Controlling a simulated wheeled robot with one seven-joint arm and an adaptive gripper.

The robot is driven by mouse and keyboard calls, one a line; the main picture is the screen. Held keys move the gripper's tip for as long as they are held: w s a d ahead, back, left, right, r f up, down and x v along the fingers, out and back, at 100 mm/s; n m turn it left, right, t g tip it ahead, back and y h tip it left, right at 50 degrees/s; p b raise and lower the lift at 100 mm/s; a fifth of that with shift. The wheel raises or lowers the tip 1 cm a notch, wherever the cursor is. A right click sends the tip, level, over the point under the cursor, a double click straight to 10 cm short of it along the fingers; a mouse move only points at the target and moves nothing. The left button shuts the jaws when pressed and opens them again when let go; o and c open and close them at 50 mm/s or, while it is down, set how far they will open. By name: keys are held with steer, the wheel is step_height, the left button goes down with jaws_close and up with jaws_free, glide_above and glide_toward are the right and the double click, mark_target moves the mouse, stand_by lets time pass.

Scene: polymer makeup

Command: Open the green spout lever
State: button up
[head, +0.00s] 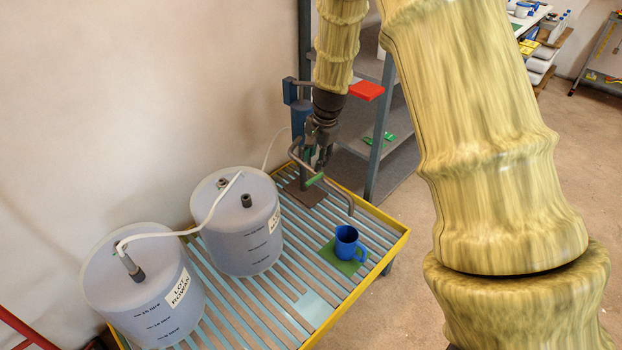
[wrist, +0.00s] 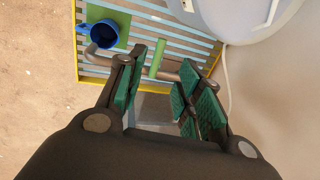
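The green spout lever (head: 315,179) is a short bar on the grey bent spout pipe (head: 338,192) above the slatted tray. My gripper (head: 318,154) is just above and behind the lever, pointing down. In the wrist view the lever (wrist: 157,58) shows between the two open fingers of my gripper (wrist: 156,78), nearer the left one. The fingers are apart with green pads and hold nothing. I cannot tell whether the fingers reach down around the lever or touch the pipe. The blue pump body (head: 301,118) stands behind, partly hidden by my arm.
A blue mug (head: 346,242) stands on a green mat (head: 341,265) below the spout's end. Two pale drums, one near (head: 140,285) and one farther (head: 238,225), stand on the yellow-rimmed tray (head: 391,250). A grey shelf (head: 380,130) stands close behind my gripper.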

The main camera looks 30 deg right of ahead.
mark_target(311, 180)
steer(key=f, duration=0.3)
steer(key=w+f, duration=0.1)
steer(key=f, duration=0.5)
steer(key=shift+w+a+f, duration=0.2)
steer(key=shift+w+a, duration=0.1)
steer(key=shift+w, duration=0.05)
steer(key=shift+c, duration=0.2)
jaws_close()
